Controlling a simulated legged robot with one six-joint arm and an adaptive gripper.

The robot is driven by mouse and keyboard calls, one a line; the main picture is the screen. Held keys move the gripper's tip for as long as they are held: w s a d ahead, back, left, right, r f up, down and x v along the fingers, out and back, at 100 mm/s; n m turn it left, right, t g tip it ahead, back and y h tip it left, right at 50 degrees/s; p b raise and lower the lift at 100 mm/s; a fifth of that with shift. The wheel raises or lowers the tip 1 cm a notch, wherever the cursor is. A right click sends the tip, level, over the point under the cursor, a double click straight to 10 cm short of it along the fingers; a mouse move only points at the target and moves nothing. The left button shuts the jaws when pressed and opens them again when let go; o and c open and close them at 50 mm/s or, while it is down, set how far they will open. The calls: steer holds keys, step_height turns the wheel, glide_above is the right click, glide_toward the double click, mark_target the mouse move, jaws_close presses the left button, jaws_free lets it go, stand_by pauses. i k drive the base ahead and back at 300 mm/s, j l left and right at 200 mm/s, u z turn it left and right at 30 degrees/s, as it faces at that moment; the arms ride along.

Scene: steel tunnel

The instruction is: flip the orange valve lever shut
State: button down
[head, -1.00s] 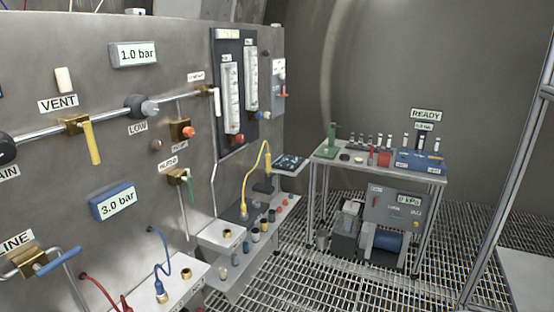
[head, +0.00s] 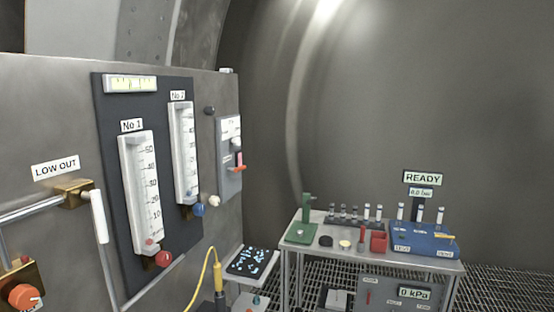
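On the grey box (head: 229,150) at the panel's right end, a small orange lever-like part (head: 238,168) sticks out sideways; it is too small to tell its exact position or whether it is the task's valve lever. At the lower left edge, an orange round knob (head: 22,296) sits on a brass block, partly cut off by the frame. Under the LOW OUT label, a brass valve (head: 74,193) has a white lever (head: 98,216) hanging down. My gripper is not in view.
A dark board (head: 112,200) holds two flow gauges, with a red knob (head: 163,259) and a blue knob (head: 198,210). A yellow cable (head: 206,275) rises beside a small shelf (head: 237,279). A metal table (head: 300,246) with instruments stands right, before a bare curved wall.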

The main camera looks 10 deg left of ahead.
mark_target(241, 167)
steer(key=i+l+u, duration=0.15)
steer(key=i, duration=0.55)
steer(key=i+l+u, duration=0.1)
steer(key=i, duration=0.65)
steer(key=i+u, duration=0.45)
steer(key=i, duration=0.25)
steer(key=u, duration=0.2)
